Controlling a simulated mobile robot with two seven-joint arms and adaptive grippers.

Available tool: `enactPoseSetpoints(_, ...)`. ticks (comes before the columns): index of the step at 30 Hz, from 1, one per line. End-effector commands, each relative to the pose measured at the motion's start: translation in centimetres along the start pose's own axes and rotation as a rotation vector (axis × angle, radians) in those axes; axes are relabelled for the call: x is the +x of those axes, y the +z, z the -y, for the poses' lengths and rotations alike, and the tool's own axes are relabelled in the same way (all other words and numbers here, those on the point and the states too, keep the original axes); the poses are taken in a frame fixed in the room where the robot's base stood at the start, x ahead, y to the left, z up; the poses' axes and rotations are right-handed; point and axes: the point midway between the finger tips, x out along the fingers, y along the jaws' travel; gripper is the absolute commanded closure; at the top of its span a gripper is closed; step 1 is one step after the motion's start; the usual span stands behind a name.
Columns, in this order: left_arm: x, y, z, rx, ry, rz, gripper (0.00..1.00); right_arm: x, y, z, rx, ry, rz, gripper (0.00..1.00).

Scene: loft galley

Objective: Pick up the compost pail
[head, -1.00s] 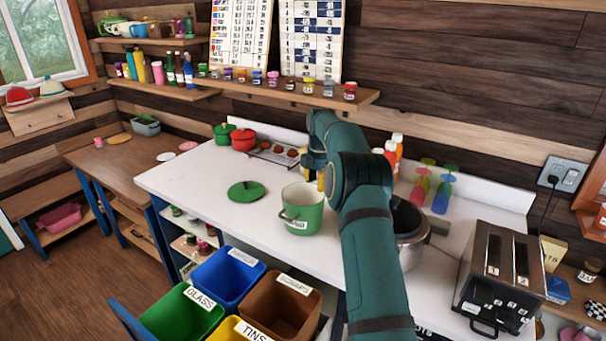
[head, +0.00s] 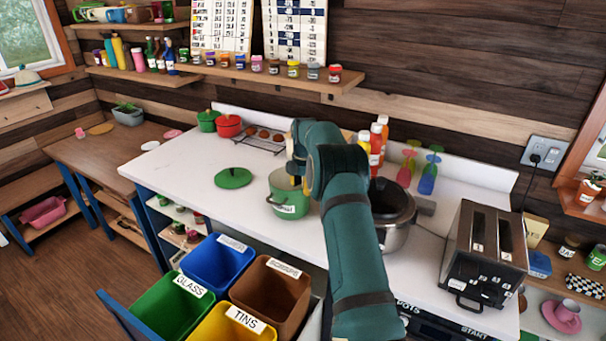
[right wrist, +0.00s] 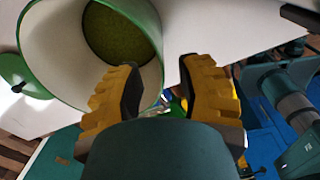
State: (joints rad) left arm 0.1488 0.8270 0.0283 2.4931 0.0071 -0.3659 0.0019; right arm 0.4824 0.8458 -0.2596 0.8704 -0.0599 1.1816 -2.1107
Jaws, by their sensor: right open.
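The compost pail (head: 288,204) is an open green pail, pale inside, with a white label, upright on the white counter (head: 180,172). Its round green lid (head: 233,178) lies flat to its left. In the right wrist view the pail (right wrist: 62,62) fills the upper left, with green matter at its bottom. My right gripper (head: 299,176) is at the pail's right rim, open and empty. Its yellow fingers also show in the right wrist view (right wrist: 160,88): the left one overlaps the pail, the right one is outside it. Contact cannot be told. My left gripper is not in view.
A steel pot (head: 395,215) stands just right of my arm, with a toaster (head: 485,255) beyond it. Red and green small pots (head: 229,126), a rack (head: 262,143) and bottles (head: 378,140) stand behind. Sorting bins (head: 218,262) are in front. The counter left of the lid is clear.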

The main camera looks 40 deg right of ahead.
Motion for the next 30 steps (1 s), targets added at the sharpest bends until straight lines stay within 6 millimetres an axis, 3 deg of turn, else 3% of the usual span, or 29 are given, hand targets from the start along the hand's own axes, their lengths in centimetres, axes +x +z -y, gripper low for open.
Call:
enactPoseSetpoints(3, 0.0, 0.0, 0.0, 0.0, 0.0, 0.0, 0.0, 2.2, 0.0, 0.1, 0.001, -0.003, -0.001, 0.64)
enactPoseSetpoints(10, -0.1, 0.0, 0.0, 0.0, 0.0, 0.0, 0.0, 5.0, 0.0, 0.0, 0.001, -0.002, -0.001, 0.64)
enactPoseSetpoints(24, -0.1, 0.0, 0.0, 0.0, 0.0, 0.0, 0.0, 5.8, 0.0, 0.0, 0.001, 0.0, 0.0, 0.64)
enactPoseSetpoints(25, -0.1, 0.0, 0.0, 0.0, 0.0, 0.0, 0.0, 5.8, 0.0, 0.0, 0.001, 0.0, 0.0, 0.68)
enactPoseSetpoints(28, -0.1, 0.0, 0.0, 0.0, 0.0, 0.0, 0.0, 5.8, 0.0, 0.0, 0.001, 0.0, 0.0, 1.0)
enactPoseSetpoints(30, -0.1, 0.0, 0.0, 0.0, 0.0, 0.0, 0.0, 5.8, 0.0, 0.0, 0.001, 0.0, 0.0, 1.0)
